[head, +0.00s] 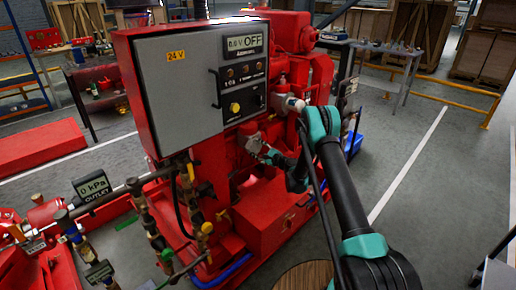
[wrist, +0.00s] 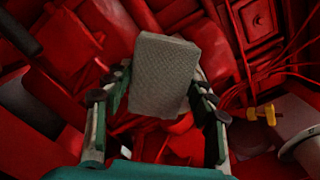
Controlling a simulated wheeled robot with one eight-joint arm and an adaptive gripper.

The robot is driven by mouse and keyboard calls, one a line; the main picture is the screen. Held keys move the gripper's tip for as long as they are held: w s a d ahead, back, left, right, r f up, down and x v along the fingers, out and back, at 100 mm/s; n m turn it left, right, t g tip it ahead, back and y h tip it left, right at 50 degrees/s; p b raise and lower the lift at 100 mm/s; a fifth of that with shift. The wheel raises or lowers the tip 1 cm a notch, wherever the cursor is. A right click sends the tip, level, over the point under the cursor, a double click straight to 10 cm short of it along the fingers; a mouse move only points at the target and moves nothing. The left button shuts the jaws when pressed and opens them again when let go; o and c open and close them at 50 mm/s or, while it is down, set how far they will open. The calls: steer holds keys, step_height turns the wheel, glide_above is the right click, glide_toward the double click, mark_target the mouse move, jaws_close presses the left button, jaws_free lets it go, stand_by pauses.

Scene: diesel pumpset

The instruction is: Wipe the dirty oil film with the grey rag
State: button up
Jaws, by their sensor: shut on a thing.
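The grey rag (wrist: 165,72) shows in the wrist view as a pale, textured block between the fingers of my gripper (wrist: 160,105). My gripper is shut on it. In the head view, my gripper (head: 262,150) is beside the red engine body of the pumpset, below and right of the grey control panel (head: 190,85). The rag is too small to tell apart from the fingers there. I cannot make out the dirty oil film in either view; it may be hidden.
Pipes and valves with yellow handles (head: 207,228) stand in front of the panel, left of my gripper. A yellow valve handle (wrist: 268,114) and red hoses lie right of the rag in the wrist view. Open grey floor (head: 420,185) lies to the right.

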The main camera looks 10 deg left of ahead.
steer(key=v, duration=0.6)
stand_by(0.5)
steer(key=shift+d, duration=0.1)
steer(key=shift+v, duration=1.4)
